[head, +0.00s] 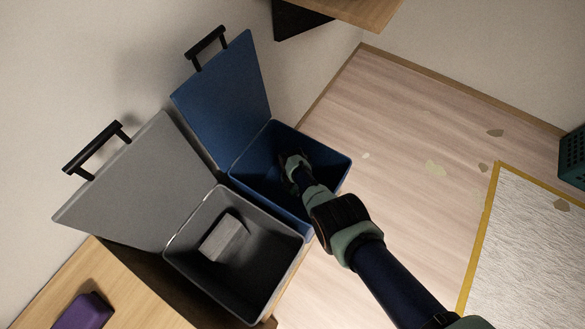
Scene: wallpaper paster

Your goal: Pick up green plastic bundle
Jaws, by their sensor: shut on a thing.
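My arm reaches from the lower right into the open blue bin (333,166). My gripper (291,166) is at its end, down inside that bin near the back wall. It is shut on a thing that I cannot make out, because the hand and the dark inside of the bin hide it. I cannot pick out a green plastic bundle anywhere in the head view.
An open grey bin (172,252) with a pale grey block (223,237) in it stands beside the blue bin. Both raised lids lean back toward the wall. A purple object (82,311) lies on a wooden surface. Several scraps and a yellow-edged sheet (530,250) lie on the floor.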

